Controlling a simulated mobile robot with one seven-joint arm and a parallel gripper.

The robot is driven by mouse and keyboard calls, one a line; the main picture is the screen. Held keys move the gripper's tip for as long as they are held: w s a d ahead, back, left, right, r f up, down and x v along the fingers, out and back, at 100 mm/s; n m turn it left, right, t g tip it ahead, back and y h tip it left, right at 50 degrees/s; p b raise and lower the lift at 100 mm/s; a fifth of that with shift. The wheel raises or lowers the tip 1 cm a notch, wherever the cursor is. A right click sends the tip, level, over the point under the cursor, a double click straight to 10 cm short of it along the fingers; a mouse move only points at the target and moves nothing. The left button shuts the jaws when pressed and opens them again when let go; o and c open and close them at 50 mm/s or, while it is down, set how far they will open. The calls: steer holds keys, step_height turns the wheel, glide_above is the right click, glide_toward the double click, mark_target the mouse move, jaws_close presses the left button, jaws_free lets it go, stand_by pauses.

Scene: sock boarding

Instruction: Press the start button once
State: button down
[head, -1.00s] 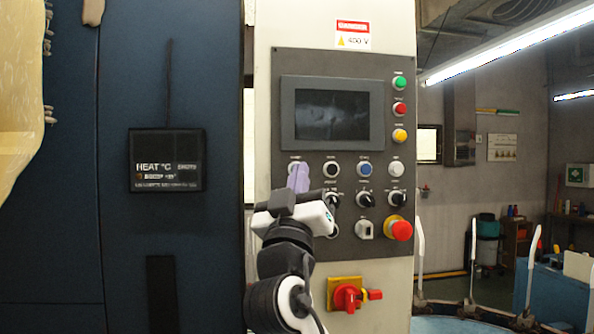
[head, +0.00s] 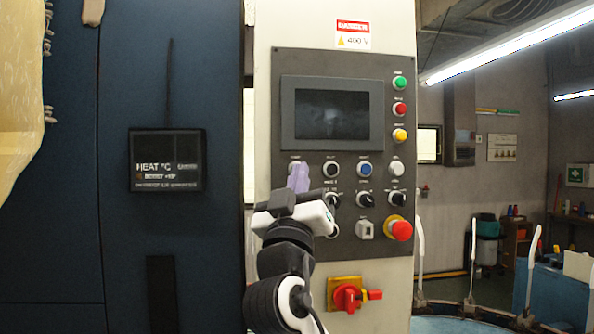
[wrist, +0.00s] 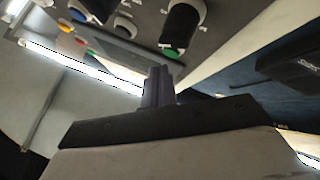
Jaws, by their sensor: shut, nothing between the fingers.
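The control panel (head: 280,220) faces me, with a row of round buttons under its dark screen. The leftmost button of that row is mostly hidden behind my gripper in the head view. In the wrist view a green button (wrist: 171,52) at that end of the row shows just beyond the fingertips. Its label is too small to read, so I cannot confirm that it is the start button. My gripper (head: 299,168) is shut and empty, its lilac fingers pointing at the panel. The fingers also show in the wrist view (wrist: 159,72). I cannot tell whether they touch the button.
Black (head: 331,169), blue (head: 364,169) and white (head: 396,168) buttons continue the row. Green, red and yellow lights stand beside the screen (head: 332,114). Black knobs sit below the row. A red emergency stop (head: 401,231) and a red switch (head: 347,297) are lower right.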

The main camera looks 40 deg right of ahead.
steer(key=shift+w+d, duration=0.2)
steer(key=shift+w, duration=0.15)
steer(key=shift+w+d, duration=0.25)
steer(key=shift+w, duration=0.1)
stand_by(0.9)
stand_by(0.3)
steer(key=shift+s+a, duration=0.45)
steer(key=shift+s, duration=0.25)
steer(key=shift+b, duration=0.3)
steer(key=s+a, duration=0.1)
steer(key=s, duration=0.2)
steer(key=s+a, duration=0.1)
steer(key=shift+s+a, duration=0.15)
steer(key=shift+a, duration=0.15)
stand_by(0.6)
